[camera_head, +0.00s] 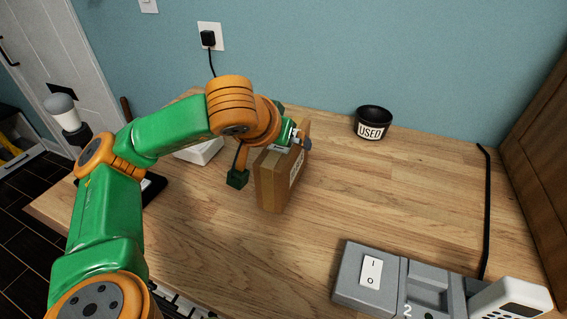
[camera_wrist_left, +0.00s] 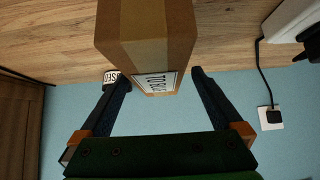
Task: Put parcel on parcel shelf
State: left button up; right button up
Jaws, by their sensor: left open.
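The parcel (camera_head: 275,182) is a brown cardboard box with a tape band and a white printed label. It stands upright on the wooden counter in the head view. In the left wrist view the parcel (camera_wrist_left: 150,35) fills the top middle, with its label partly readable. My left gripper (camera_head: 295,143) is at the parcel's upper part, partly hidden by its own wrist. In the left wrist view my left gripper (camera_wrist_left: 153,76) is open, with one finger on each side of the parcel. I cannot tell whether the fingers touch it. My right gripper is not in view. No parcel shelf is clearly identifiable.
A black cup labelled USED (camera_head: 373,122) stands at the back of the counter (camera_head: 400,190). A grey switch unit (camera_head: 368,277) and a white device (camera_head: 510,299) are at the front right. A white object (camera_head: 200,151) is behind my arm. The counter right of the parcel is clear.

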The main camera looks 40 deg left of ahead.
pick_arm(q)
jog(key=x, duration=0.3)
jog(key=shift+w+d+f, duration=0.1)
jog(key=shift+w+f, duration=0.1)
jog(key=shift+f, duration=0.1)
grip_shut()
